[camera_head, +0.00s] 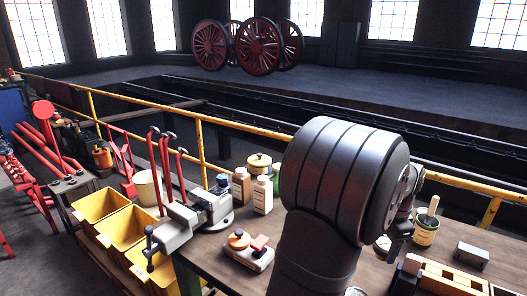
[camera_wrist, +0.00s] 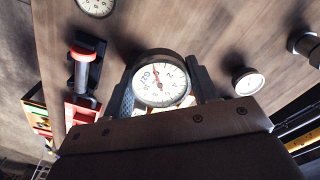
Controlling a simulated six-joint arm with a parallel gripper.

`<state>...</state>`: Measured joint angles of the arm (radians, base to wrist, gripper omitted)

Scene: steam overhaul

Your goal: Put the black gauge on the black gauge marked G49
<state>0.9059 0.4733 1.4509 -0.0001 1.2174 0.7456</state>
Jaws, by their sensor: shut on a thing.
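In the wrist view my gripper (camera_wrist: 163,84) is shut on a black-rimmed gauge (camera_wrist: 160,78). I cannot tell which gauge is marked G49.
A black and red tool (camera_wrist: 82,70) is left of my gripper in the wrist view. On the bench in the head view are a vise (camera_head: 190,218), bottles (camera_head: 262,195), a brush pot (camera_head: 426,230), a grey box (camera_head: 471,255) and a wooden crate (camera_head: 425,268). Yellow bins (camera_head: 122,228) stand at the left.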

